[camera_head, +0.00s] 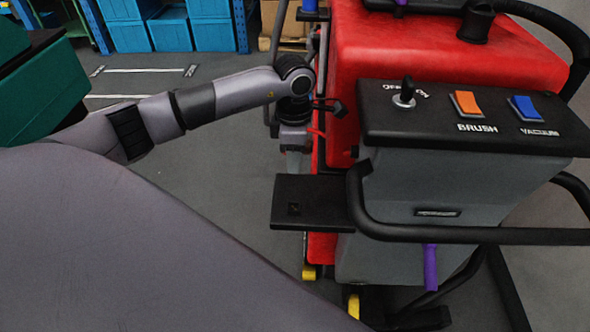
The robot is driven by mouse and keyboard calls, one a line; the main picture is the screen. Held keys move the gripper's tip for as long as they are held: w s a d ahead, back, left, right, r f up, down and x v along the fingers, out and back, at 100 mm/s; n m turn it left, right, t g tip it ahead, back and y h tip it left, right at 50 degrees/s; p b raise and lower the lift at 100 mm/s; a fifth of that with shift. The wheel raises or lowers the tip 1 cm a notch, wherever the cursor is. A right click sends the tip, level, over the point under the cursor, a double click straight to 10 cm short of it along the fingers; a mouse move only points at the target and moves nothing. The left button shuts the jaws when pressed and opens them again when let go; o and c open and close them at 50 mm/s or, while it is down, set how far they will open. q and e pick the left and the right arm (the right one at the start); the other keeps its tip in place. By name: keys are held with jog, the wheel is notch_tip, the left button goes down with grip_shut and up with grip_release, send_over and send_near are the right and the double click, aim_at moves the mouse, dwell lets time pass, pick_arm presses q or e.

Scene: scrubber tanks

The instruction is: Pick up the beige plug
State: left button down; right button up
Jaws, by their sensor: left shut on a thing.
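My left arm reaches in from the left, and its wrist bends down beside the red scrubber machine (440,50). My left gripper (294,158) points down at the machine's left side, small and partly blurred. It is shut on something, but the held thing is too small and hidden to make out. I cannot pick out a beige plug for certain in this view. A small black part (326,107) and a bit of red show right beside the wrist. My right gripper is not in view.
The machine's control panel (460,115) carries a key switch, an orange brush switch and a blue vacuum switch. A black handlebar (470,235) and a flat black plate (312,202) jut out in front. Blue crates (170,28) stand at the back. Grey floor left of the machine is clear.

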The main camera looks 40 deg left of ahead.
pick_arm(q)
notch_tip(320, 180, up, 2)
jog(key=shift+r, duration=0.25)
jog(key=s+a+b, duration=0.2)
jog(key=s+a, duration=0.3)
jog(key=a, duration=0.3)
jog(key=s+a+b, duration=0.2)
jog(key=s+a, duration=0.3)
jog(key=a, duration=0.3)
jog(key=shift+s+a+f, duration=0.15)
jog(key=shift+a+f, duration=0.05)
jog(key=shift+a, duration=0.15)
jog(key=w+d+p, duration=0.1)
jog(key=w+d, duration=0.1)
jog(key=d, duration=0.8)
jog(key=w+d+p, duration=0.1)
jog(key=w+d, duration=0.1)
jog(key=d, duration=0.9)
